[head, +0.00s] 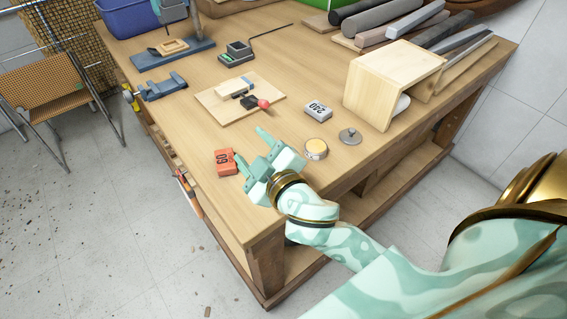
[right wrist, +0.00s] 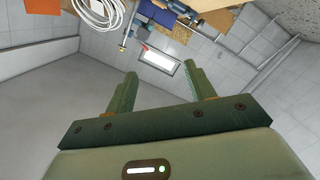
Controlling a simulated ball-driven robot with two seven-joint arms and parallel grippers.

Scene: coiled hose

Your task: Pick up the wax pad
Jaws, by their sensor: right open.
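My right gripper (head: 252,147) is open and empty over the front part of the workbench, beside the orange block marked 60 (head: 225,162). Its two fingers also show apart in the right wrist view (right wrist: 158,92), with nothing between them. To its right stand a small round tin with a yellowish top (head: 316,149) and a grey round piece with a knob (head: 350,136). The knobbed piece may be the wax pad, but I cannot tell for sure. The gripper touches neither. My left gripper is not in view.
A white block marked 240 (head: 318,110) lies behind the tin. An open wooden box (head: 397,78) stands at the right. A board with a red-knobbed tool (head: 212,101) lies further back. A coiled white hose (right wrist: 103,14) shows in the right wrist view.

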